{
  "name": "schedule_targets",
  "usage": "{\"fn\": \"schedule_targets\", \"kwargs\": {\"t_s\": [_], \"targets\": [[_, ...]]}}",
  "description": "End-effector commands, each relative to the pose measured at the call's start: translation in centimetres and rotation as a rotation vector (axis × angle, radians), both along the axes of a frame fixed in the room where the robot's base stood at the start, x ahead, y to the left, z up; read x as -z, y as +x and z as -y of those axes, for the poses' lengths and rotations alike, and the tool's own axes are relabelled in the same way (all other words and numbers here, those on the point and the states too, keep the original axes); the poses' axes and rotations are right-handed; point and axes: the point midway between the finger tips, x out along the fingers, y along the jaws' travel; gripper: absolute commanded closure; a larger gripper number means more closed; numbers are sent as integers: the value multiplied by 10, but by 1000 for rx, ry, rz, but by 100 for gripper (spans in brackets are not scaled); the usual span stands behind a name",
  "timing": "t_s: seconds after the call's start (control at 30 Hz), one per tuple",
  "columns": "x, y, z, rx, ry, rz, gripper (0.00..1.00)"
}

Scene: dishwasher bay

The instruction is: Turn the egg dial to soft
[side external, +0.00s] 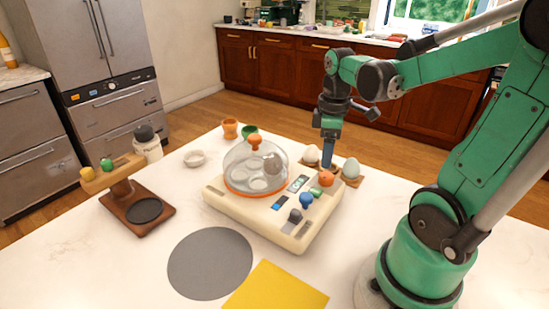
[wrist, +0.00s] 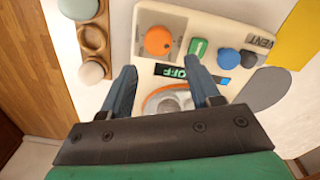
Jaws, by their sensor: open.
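The cream egg cooker (side external: 255,218) stands on the white counter under a clear dome (side external: 250,165). On its panel are an orange dial (side external: 326,178), a green button (side external: 316,192), a blue dial (side external: 306,200) and a grey knob (side external: 295,215). The wrist view also shows the orange dial (wrist: 157,41), green button (wrist: 198,47), blue dial (wrist: 228,59) and a "VENT" label by the grey knob. A small display (wrist: 172,71) reads OFF, upside down. I cannot tell which dial is named for eggs. My gripper (wrist: 160,68) is open and empty, close by the orange dial; contact is unclear.
A white egg (side external: 312,153) and a pale green egg (side external: 350,167) sit in a wooden holder behind the panel. A wooden stand (side external: 135,195), a grey disc (side external: 210,263) and a yellow sheet (side external: 278,288) lie around the cooker.

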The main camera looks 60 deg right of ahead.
Motion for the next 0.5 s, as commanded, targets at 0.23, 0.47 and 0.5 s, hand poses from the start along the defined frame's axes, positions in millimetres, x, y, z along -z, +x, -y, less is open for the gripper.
{"fn": "schedule_targets", "kwargs": {"t_s": [0.23, 0.47, 0.5], "targets": [[18, -3, 5, -20, 13, -21, 44], [43, -3, 5, -19, 13, -19, 44], [46, -3, 4, -19, 12, -19, 44]]}}
